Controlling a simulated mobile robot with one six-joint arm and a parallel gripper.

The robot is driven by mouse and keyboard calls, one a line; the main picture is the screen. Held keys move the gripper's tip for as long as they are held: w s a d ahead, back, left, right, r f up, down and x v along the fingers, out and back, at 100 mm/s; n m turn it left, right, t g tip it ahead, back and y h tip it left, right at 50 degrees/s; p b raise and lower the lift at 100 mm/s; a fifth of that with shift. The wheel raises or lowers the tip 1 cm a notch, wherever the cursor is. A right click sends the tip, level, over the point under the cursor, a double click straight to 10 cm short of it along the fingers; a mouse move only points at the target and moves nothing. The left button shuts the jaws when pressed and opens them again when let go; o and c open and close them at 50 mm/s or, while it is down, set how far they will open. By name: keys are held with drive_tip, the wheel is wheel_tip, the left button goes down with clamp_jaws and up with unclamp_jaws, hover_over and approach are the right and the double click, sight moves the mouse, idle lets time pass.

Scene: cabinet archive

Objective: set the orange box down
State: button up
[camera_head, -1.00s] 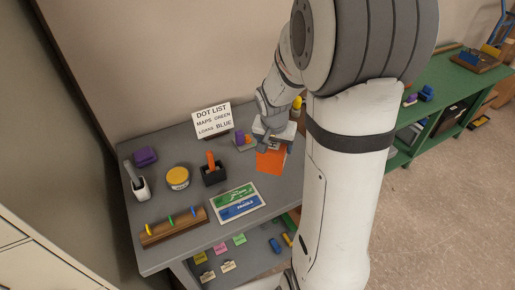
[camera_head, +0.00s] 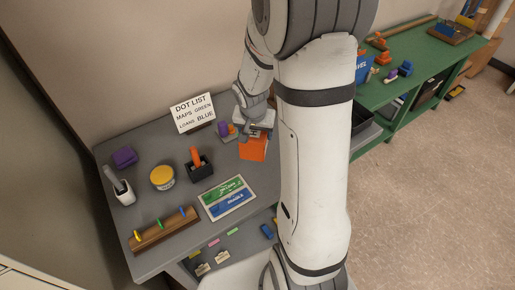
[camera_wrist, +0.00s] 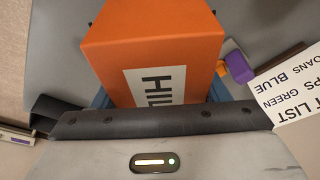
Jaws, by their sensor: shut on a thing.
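The orange box (camera_head: 253,149) is at the right end of the grey table, beside my arm. It also fills the middle of the wrist view (camera_wrist: 155,50), with a white label bearing dark letters on its side. My gripper (camera_head: 257,131) is above the box in the head view. Its blue fingers lie on both sides of the box in the wrist view (camera_wrist: 157,97), shut on it. I cannot tell whether the box's underside touches the table top.
A sign (camera_head: 192,113), a purple-and-orange item (camera_head: 226,131), a black holder (camera_head: 200,168), a yellow-lidded tub (camera_head: 162,177) and a green-and-blue card sheet (camera_head: 227,197) stand or lie on the grey table (camera_head: 160,140). A green bench (camera_head: 400,90) stands at right.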

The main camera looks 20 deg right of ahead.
wheel_tip(320, 180, down, 6)
drive_tip(key=shift+f+b, duration=0.25)
drive_tip(key=shift+b, duration=0.2)
drive_tip(key=shift+f, duration=0.2)
drive_tip(key=o, duration=1.3)
drive_tip(key=shift+r, duration=0.2)
